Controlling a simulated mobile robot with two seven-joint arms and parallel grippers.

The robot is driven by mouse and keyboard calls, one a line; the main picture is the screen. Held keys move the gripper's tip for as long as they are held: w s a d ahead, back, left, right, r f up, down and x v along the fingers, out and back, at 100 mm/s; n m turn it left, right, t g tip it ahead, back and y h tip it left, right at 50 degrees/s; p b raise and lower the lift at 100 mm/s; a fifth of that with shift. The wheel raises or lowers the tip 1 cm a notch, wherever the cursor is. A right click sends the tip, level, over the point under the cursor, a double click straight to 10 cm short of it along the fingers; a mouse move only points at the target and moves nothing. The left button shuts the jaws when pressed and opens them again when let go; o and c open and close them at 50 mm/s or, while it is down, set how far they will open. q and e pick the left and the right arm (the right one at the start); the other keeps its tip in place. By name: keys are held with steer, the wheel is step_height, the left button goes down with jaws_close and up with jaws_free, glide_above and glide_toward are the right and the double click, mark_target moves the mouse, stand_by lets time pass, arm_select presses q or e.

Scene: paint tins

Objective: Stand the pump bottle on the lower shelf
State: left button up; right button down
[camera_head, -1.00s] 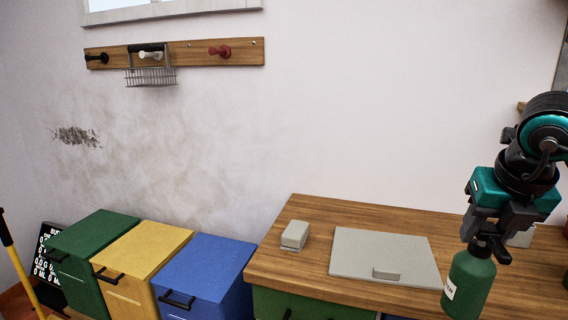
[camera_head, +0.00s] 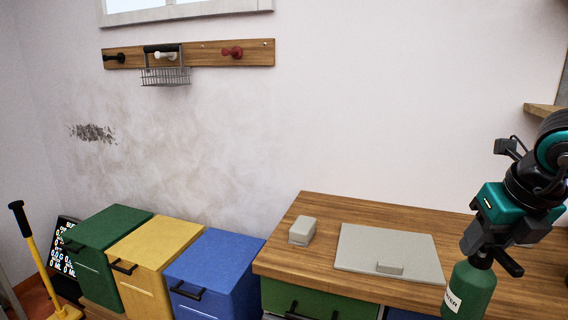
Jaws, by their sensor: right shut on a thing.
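A green pump bottle (camera_head: 470,291) with a white label shows at the lower right, in front of the wooden counter. My right gripper (camera_head: 482,258) is shut on the bottle's top and holds it roughly upright. The bottle's pump head is mostly hidden by the fingers, and its base is cut off by the frame's bottom edge. A wooden shelf edge (camera_head: 543,109) shows on the wall at the far right; I cannot tell whether it is the lower shelf. My left gripper is not in view.
The wooden counter (camera_head: 330,208) carries a grey flat lid or board (camera_head: 375,247) and a small grey box (camera_head: 302,231). Green (camera_head: 112,226), yellow (camera_head: 155,242) and blue (camera_head: 213,257) bins stand left of it. A wire basket (camera_head: 165,75) hangs on a peg rail. A yellow-handled tool (camera_head: 36,255) stands far left.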

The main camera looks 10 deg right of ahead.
steer(key=shift+w+a+f+n+y, duration=0.15)
steer(key=shift+a+f+n+y, duration=0.1)
steer(key=shift+n, duration=0.35)
steer(key=shift+w+a+f+n+y, duration=0.15)
steer(key=shift+a+n+y, duration=0.1)
steer(key=shift+n, duration=0.35)
arm_select(q)
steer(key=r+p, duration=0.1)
steer(key=p, duration=0.1)
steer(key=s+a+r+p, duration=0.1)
steer(key=p, duration=0.1)
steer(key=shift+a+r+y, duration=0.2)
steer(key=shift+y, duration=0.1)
arm_select(e)
steer(key=a+f+n+g, duration=0.2)
steer(key=a+n, duration=0.3)
steer(key=n, duration=0.7)
steer(key=a+f+n+g, duration=0.3)
steer(key=a+n, duration=0.3)
steer(key=n, duration=0.5)
steer(key=w+a+f+n+g, duration=0.1)
steer(key=a+n+g, duration=0.3)
steer(key=n, duration=0.8)
steer(key=shift+a+f+n, duration=0.3)
steer(key=shift+a+f, duration=0.6)
steer(key=shift+a, duration=0.2)
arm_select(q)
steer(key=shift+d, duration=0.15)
arm_select(e)
steer(key=shift+s+d, duration=0.1)
